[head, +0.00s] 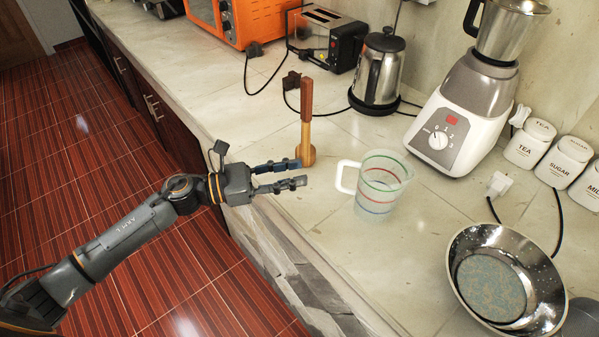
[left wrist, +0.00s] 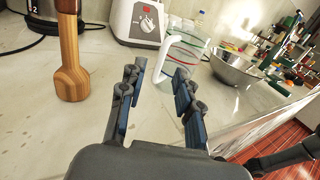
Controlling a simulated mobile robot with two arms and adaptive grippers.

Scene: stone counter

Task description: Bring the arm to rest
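My left gripper (head: 290,174) reaches in from the left over the front edge of the stone counter. Its two fingers are apart with nothing between them, and it also shows open in the left wrist view (left wrist: 155,95). A wooden pestle-like tool (head: 307,125) stands upright just beyond the fingers; in the left wrist view it (left wrist: 71,60) is at the upper left. A clear measuring cup (head: 382,184) with coloured bands and a white handle stands to the right of the fingertips, apart from them. My right gripper is not clearly seen in either view.
A blender (head: 465,115), a steel kettle (head: 379,70), a toaster (head: 333,40) and an orange oven (head: 260,15) stand along the back. A metal bowl (head: 545,275) sits at the right, near white canisters (head: 530,143). Open floor (head: 70,180) lies left of the counter.

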